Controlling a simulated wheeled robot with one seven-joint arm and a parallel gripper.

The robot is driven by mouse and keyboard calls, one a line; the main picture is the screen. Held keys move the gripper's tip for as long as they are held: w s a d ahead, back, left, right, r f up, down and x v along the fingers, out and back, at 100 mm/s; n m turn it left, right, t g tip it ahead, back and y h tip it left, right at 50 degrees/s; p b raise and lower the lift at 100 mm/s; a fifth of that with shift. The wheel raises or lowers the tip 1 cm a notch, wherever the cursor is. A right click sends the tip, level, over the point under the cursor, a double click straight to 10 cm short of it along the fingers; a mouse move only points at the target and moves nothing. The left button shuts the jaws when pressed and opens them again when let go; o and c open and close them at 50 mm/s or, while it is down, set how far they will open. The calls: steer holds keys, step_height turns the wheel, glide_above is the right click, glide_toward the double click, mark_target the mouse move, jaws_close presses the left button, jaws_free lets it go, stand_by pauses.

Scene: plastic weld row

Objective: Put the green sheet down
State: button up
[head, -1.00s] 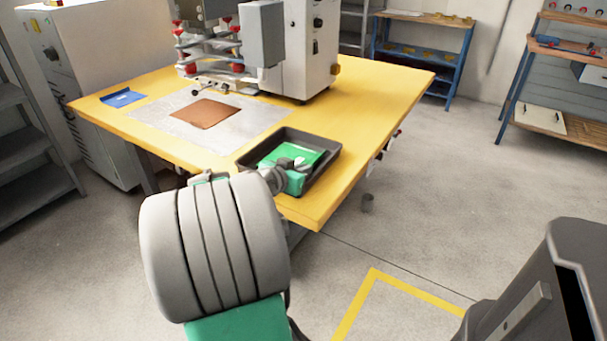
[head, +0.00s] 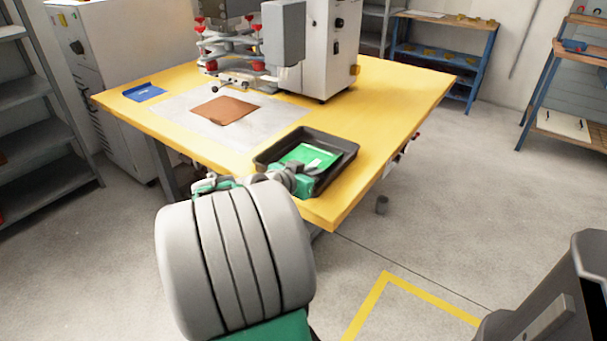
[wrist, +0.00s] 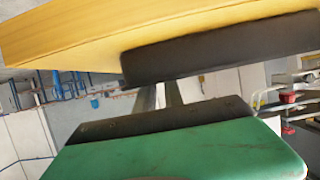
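The green sheet (head: 301,153) lies in the black tray (head: 348,151) on the front right corner of the yellow table. A small pale patch shows over its front part. My gripper (head: 304,180) is at the tray's near side, its green body low against the tray wall and table edge. In the wrist view my two fingers (wrist: 160,92) run toward the dark tray wall (wrist: 220,52), with a narrow gap between their bases. Their tips are hidden, and the sheet is not seen there. I cannot tell whether they touch the sheet.
A brown sheet (head: 225,109) lies on a pale mat (head: 180,108), with a blue piece (head: 145,92) at left. A welding machine (head: 322,55) stands behind. The table's right side (head: 400,100) is bare. Shelves (head: 40,120) stand at left.

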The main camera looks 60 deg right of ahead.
steer(key=p+v, duration=0.1)
steer(key=v, duration=0.8)
steer(key=w+a+f+n+t+y, duration=0.35)
steer(key=w+a+f+n, duration=0.2)
steer(key=a, duration=0.35)
steer(key=w+a+f+n+t+y, duration=0.2)
steer(key=w+a+f+n+y, duration=0.2)
steer(key=w+a, duration=0.45)
steer(key=s+a+f+n+y, duration=0.1)
steer(key=a+n+y, duration=0.15)
steer(key=a, duration=0.45)
steer(key=s+a+n+g+y, duration=0.15)
steer(key=a+n, duration=0.25)
steer(key=a, duration=0.4)
steer(key=s+a+f+n+y, duration=0.1)
steer(key=s+a+n+y, duration=0.1)
steer(key=a+n, duration=0.35)
step_height(320, 180, up, 26)
steer(key=w+a+m+t+p, duration=0.1)
steer(key=p, duration=2.2)
steer(key=shift+a+m+p, duration=0.35)
steer(key=shift+a, duration=0.05)
steer(key=shift+w+r, duration=0.15)
